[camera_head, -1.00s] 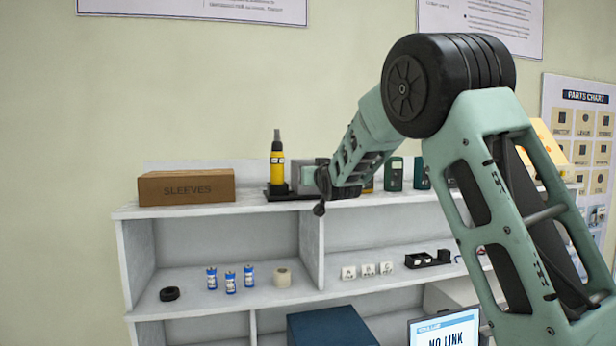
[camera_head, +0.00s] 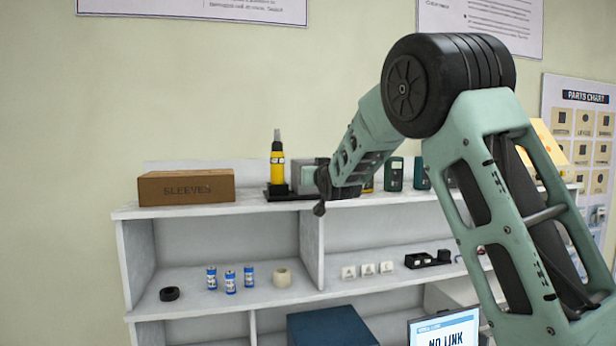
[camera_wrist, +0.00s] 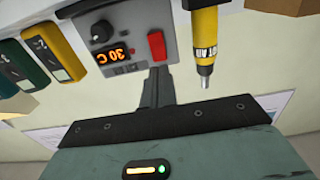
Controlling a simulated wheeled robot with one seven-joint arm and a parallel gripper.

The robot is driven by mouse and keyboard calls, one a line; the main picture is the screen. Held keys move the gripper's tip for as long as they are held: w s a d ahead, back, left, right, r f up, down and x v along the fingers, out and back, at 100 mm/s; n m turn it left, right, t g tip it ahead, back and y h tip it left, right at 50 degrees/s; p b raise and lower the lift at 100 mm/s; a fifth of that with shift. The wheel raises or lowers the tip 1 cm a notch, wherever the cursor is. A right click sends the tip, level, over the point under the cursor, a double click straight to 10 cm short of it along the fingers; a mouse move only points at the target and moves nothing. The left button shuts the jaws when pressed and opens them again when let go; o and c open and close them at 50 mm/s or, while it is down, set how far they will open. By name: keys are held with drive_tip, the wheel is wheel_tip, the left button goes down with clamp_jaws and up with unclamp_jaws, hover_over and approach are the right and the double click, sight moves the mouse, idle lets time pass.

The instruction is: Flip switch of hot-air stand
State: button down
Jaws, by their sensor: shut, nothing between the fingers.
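The hot-air stand (camera_head: 303,178) is a grey box on the shelf's top board, partly hidden behind my arm's end in the head view. In the wrist view, its front panel (camera_wrist: 133,22) appears upside down, with a black knob (camera_wrist: 101,32), an orange display (camera_wrist: 107,55) reading about 30 C, and a red rocker switch (camera_wrist: 157,45). The yellow hot-air handpiece (camera_head: 277,170) stands upright beside it; it also shows in the wrist view (camera_wrist: 204,35). My gripper (camera_wrist: 160,74) is shut and empty, its tips close below the red switch in the picture. I cannot tell whether they touch.
A SLEEVES carton (camera_head: 187,188) sits left on the top board. Green devices (camera_head: 394,174) stand right of the stand. The shelf below (camera_head: 225,292) holds batteries, a tape roll and small white blocks. The top board is clear between carton and stand.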

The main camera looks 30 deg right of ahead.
drive_tip(key=shift+x, duration=1.85)
idle(0.3)
drive_tip(key=shift+s+a+f+b, duration=0.1)
drive_tip(key=shift+s+b, duration=0.15)
drive_tip(key=shift+b, duration=0.05)
drive_tip(key=b+v, duration=0.4)
drive_tip(key=v, duration=0.3)
drive_tip(key=shift+s, duration=0.2)
